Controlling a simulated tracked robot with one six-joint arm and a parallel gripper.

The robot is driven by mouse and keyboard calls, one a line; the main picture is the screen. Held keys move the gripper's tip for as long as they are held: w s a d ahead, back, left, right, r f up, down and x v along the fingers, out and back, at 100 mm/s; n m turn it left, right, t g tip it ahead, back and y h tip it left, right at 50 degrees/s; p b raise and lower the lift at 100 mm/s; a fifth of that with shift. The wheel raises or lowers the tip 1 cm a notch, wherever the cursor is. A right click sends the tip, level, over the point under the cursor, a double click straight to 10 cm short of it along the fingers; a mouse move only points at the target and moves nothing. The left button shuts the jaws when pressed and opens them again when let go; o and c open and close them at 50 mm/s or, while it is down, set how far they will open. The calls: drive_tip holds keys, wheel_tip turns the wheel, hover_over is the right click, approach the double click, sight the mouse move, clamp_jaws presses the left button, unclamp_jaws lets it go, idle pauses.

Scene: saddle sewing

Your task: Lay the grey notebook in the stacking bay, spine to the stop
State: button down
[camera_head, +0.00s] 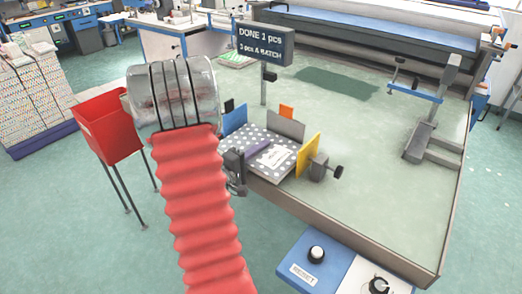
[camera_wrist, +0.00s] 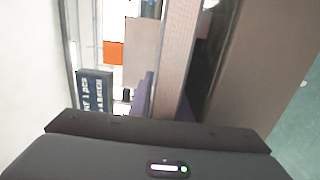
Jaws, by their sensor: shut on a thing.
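A grey notebook (camera_head: 283,160) with white dots and a pale label lies roughly flat between the plates of the stacking bay (camera_head: 308,155). The bay has a blue plate at left, a grey plate (camera_head: 286,125) behind and a yellow plate at right. I cannot tell whether the spine touches the stop.
A dark sign (camera_head: 265,44) reading "DONE 1 pcs" stands on a post behind the bay. A clamp with a black knob (camera_head: 338,172) is beside the yellow plate. A red bin (camera_head: 106,127) on legs stands left.

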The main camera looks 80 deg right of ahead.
drive_tip(key=c, duration=1.6)
unclamp_jaws()
drive_tip(key=shift+o, duration=0.2)
drive_tip(key=shift+f, duration=0.15)
drive_tip(key=shift+f, duration=0.2)
drive_tip(key=shift+a, duration=0.2)
drive_tip(key=v, duration=0.9)
drive_tip(key=shift+a, duration=0.35)
drive_tip(key=shift+r, duration=0.1)
idle(0.9)
